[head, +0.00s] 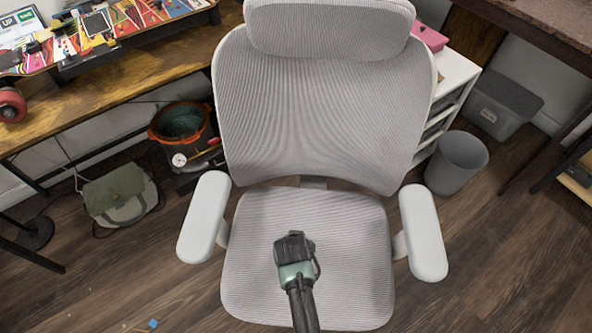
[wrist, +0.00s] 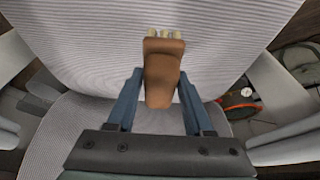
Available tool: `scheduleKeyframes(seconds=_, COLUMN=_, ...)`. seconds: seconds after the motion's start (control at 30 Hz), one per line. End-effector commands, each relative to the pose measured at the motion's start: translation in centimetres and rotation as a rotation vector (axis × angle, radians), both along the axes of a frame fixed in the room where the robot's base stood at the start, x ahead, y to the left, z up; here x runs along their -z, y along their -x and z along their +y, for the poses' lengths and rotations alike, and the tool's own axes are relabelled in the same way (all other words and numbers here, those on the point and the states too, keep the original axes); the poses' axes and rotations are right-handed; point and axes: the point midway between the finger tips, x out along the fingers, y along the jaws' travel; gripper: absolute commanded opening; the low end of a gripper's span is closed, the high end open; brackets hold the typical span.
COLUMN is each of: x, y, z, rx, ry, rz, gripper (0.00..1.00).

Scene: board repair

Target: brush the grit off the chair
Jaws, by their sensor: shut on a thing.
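The grey mesh office chair stands in the middle of the head view, with its seat (head: 350,265) low and its backrest (head: 325,115) behind. My gripper (head: 294,245) is over the middle of the seat. In the wrist view, my gripper (wrist: 160,95) is shut on a brush (wrist: 164,72) with a brown handle and short pale bristles pointing forward. The bristles are in front of the mesh backrest (wrist: 80,40) in that view; I cannot tell whether they touch it. The brush cannot be made out in the head view. I see no clear grit on the chair.
White armrests (head: 204,215) and (head: 424,230) flank the seat. A grey bin (head: 457,163) stands at right, with a white shelf unit (head: 455,75) behind. A green bag (head: 120,195) and a red-rimmed pot (head: 183,130) are at left, below a wooden bench (head: 130,75).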

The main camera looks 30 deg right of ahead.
Motion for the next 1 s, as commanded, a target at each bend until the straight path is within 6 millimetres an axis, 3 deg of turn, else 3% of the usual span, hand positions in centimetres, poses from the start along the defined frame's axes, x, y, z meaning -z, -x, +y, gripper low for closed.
scheduleKeyframes(seconds=0.03, x=-0.9, y=-0.1, z=0.0, rx=0.000, ry=-0.001, rz=-0.001, gripper=0.07)
scheduleKeyframes(seconds=0.23, x=-2.2, y=-0.3, z=-0.1, rx=-0.001, ry=0.000, rz=0.000, gripper=0.07)
scheduleKeyframes(seconds=0.83, x=-2.3, y=-0.3, z=-0.1, rx=-0.004, ry=0.000, rz=0.000, gripper=0.07)
scheduleKeyframes(seconds=0.93, x=-3.2, y=0.0, z=1.1, rx=-0.045, ry=0.002, rz=0.002, gripper=0.07)
scheduleKeyframes(seconds=1.0, x=-4.3, y=0.6, z=2.9, rx=-0.111, ry=0.005, rz=0.005, gripper=0.07)
